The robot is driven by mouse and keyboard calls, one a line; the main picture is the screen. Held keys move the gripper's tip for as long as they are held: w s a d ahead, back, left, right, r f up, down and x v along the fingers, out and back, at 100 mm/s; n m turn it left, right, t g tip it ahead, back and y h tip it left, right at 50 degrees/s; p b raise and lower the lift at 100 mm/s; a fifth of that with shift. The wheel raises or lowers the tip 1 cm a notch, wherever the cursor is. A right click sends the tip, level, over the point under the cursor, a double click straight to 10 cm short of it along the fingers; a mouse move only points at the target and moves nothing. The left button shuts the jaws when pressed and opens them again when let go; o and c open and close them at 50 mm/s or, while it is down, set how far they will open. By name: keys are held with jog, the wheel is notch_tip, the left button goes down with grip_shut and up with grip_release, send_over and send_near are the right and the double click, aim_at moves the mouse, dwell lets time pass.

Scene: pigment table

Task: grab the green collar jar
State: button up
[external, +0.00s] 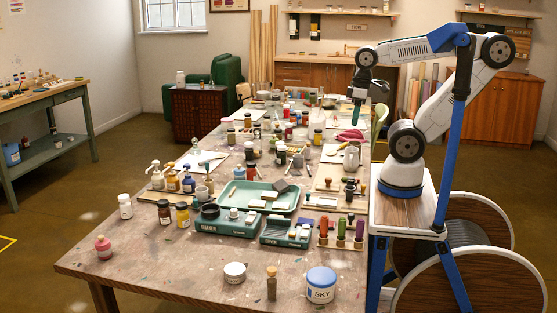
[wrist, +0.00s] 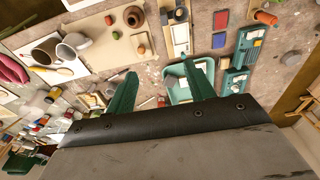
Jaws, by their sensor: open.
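My gripper (external: 356,116) hangs from the raised arm, pointing down, high above the right side of the long table (external: 140,258). In the wrist view, its two green fingers (wrist: 162,84) are spread apart with nothing held between them. I cannot pick out a jar with a green collar for certain in either view. Several small jars stand on the table, including a white-lidded jar (external: 125,207), a brown jar (external: 164,213) and a yellow-labelled jar (external: 183,215). More jars stand farther back, too small to make out their collars.
A green tray (external: 231,190) and dark green boxes (external: 212,224) fill the table's middle. A grey mug (external: 351,157) stands at the right edge.

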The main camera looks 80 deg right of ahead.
jog(key=w+a+m+y, duration=0.1)
jog(key=w+m+y, duration=0.3)
jog(key=w, duration=0.5)
jog(key=w+d+f+m+t+y, duration=0.2)
jog(key=w+d+m, duration=0.4)
jog(key=w, duration=0.4)
jog(key=w+d+f+m+t+y, duration=0.2)
jog(key=w+d+m, duration=0.35)
jog(key=w, duration=0.35)
jog(key=m+t+h, duration=0.7)
jog(key=m+t, duration=0.1)
jog(key=m, duration=1.2)
send_near(277, 140)
jog(key=w, duration=0.1)
jog(key=w+f, duration=0.1)
jog(key=shift+w+d+f, duration=0.1)
jog(key=shift+w+d, duration=0.2)
jog(key=shift+d, duration=0.1)
jog(key=shift+w+d+f, duration=0.1)
jog(key=shift+w+f, duration=0.1)
jog(key=shift+w, duration=0.05)
jog(key=x, duration=0.7)
jog(key=shift+w+r, duration=0.1)
jog(key=shift+r, duration=0.05)
jog(key=c, duration=0.8)
